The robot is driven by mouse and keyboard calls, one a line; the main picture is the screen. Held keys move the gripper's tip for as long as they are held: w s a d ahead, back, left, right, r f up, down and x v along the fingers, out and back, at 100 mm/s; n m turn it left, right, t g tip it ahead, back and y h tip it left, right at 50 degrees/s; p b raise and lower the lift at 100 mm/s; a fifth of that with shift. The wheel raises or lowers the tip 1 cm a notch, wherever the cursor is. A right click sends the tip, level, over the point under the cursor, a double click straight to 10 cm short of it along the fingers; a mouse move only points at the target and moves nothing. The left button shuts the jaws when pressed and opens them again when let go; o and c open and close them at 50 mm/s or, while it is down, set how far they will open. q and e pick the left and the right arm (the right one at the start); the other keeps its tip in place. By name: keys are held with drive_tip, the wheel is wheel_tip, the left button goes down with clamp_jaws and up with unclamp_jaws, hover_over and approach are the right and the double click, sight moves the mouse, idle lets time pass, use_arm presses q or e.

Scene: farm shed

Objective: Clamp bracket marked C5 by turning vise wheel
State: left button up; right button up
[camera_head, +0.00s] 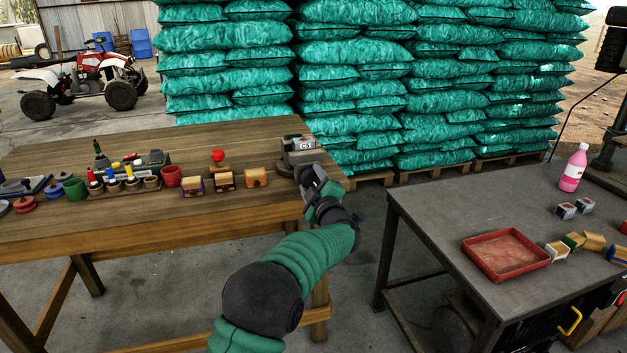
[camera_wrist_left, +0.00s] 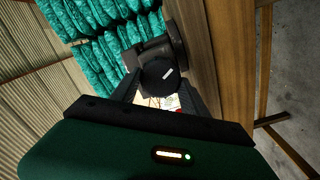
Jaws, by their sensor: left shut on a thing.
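The vise (camera_head: 298,158) stands at the right end of the wooden table (camera_head: 240,215). A grey block-like bracket marked C5 (camera_head: 306,145) sits at the top of the vise, between or on its jaws; I cannot tell how tightly. My left gripper (camera_head: 309,180) reaches in at the front of the vise and is shut on its wheel, which is mostly hidden in the head view. In the left wrist view, the dark round vise wheel (camera_wrist_left: 160,77) with a white mark lies between my two fingers. My right gripper is in neither view.
Wooden blocks (camera_head: 223,181), a red cup (camera_head: 171,177) and small bottles stand left of the vise. A grey table (camera_head: 440,210) with a red tray (camera_head: 505,254) and pink bottle (camera_head: 573,168) is at right. Stacked green sacks (camera_head: 350,80) stand behind.

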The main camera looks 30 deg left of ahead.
use_arm(q)
drive_tip(key=m+p, duration=0.3)
drive_tip(key=p, duration=0.1)
drive_tip(key=m+p, duration=0.3)
drive_tip(key=p, duration=0.2)
drive_tip(key=r+m+p, duration=0.1)
drive_tip(key=m+p, duration=0.2)
drive_tip(key=p, duration=0.1)
drive_tip(key=shift+m, duration=0.3)
drive_tip(key=m+p, duration=0.2)
drive_tip(key=m, duration=0.1)
drive_tip(key=m+p, duration=0.3)
drive_tip(key=f+m+p, duration=0.1)
drive_tip(key=m+p, duration=0.1)
drive_tip(key=m, duration=0.1)
drive_tip(key=m+p, duration=0.1)
drive_tip(key=m, duration=0.4)
drive_tip(key=shift+f+p, duration=0.15)
drive_tip(key=shift+p, duration=0.2)
clamp_jaws()
drive_tip(key=m, duration=0.4)
drive_tip(key=shift+f, duration=0.1)
drive_tip(key=shift+a+f+m, duration=0.1)
drive_tip(key=shift+m, duration=0.7)
drive_tip(key=o, duration=1.2)
unclamp_jaws()
drive_tip(key=shift+c, duration=0.2)
drive_tip(key=o, duration=0.4)
drive_tip(key=shift+s+r, duration=0.2)
drive_tip(key=shift+r, duration=0.1)
